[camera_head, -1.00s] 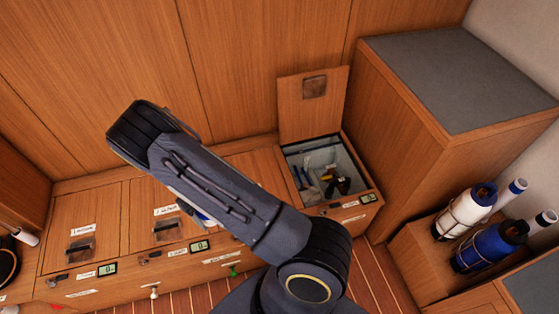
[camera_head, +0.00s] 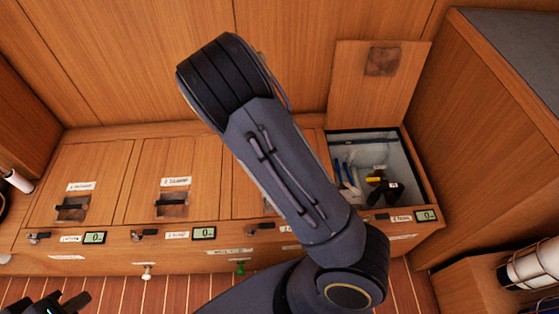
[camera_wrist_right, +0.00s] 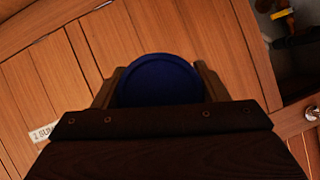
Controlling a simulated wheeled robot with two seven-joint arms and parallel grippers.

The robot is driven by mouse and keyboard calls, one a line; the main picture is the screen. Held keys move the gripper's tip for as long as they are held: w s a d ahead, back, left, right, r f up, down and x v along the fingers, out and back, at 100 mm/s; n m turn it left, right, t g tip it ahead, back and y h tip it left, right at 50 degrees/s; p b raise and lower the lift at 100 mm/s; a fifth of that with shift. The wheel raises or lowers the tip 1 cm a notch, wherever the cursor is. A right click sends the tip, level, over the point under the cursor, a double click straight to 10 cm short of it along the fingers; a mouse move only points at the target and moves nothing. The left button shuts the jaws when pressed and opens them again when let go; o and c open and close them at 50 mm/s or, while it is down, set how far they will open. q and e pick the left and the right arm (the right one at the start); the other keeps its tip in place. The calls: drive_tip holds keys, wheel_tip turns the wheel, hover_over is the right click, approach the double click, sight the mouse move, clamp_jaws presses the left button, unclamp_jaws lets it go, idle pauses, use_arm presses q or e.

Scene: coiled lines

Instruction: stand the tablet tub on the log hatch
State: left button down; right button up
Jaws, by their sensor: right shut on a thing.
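My right gripper (camera_wrist_right: 160,88) is shut on a round, dark blue thing (camera_wrist_right: 160,78), probably the tablet tub's top. Wood panels show below it in the right wrist view. In the head view my right arm hides this gripper and the tub. Closed wooden hatches (camera_head: 80,185) and (camera_head: 173,180) lie in a row on the low bench. A third hatch (camera_head: 254,180) is partly behind my arm. The labels are too small to tell which is the log hatch. My left gripper (camera_head: 62,303) shows only partly at the bottom left edge.
At the right end of the bench a locker (camera_head: 365,165) stands open with tools inside, its lid (camera_head: 378,85) raised. A tall wooden cabinet (camera_head: 480,140) stands right of it. A strapped white bottle (camera_head: 532,264) is at the right edge. The closed hatch tops at left look clear.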

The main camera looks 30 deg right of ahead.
drive_tip(key=d+f+b, duration=0.1)
drive_tip(key=d+f, duration=0.2)
drive_tip(key=d, duration=0.1)
drive_tip(key=w+d+f+b, duration=0.1)
drive_tip(key=d+f, duration=0.2)
drive_tip(key=d, duration=0.1)
drive_tip(key=d+f+b, duration=0.1)
drive_tip(key=d+f, duration=0.2)
drive_tip(key=d, duration=0.2)
drive_tip(key=shift+w+f, duration=0.1)
drive_tip(key=shift+w, duration=0.2)
drive_tip(key=shift+d+f+b, duration=0.3)
drive_tip(key=shift+d+f, duration=0.05)
wheel_tip(320, 180, down, 3)
drive_tip(key=shift+f+b, duration=0.1)
drive_tip(key=shift+b, duration=0.35)
drive_tip(key=o, duration=0.6)
drive_tip(key=shift+f, duration=0.1)
drive_tip(key=o, duration=0.5)
drive_tip(key=shift+c, duration=0.2)
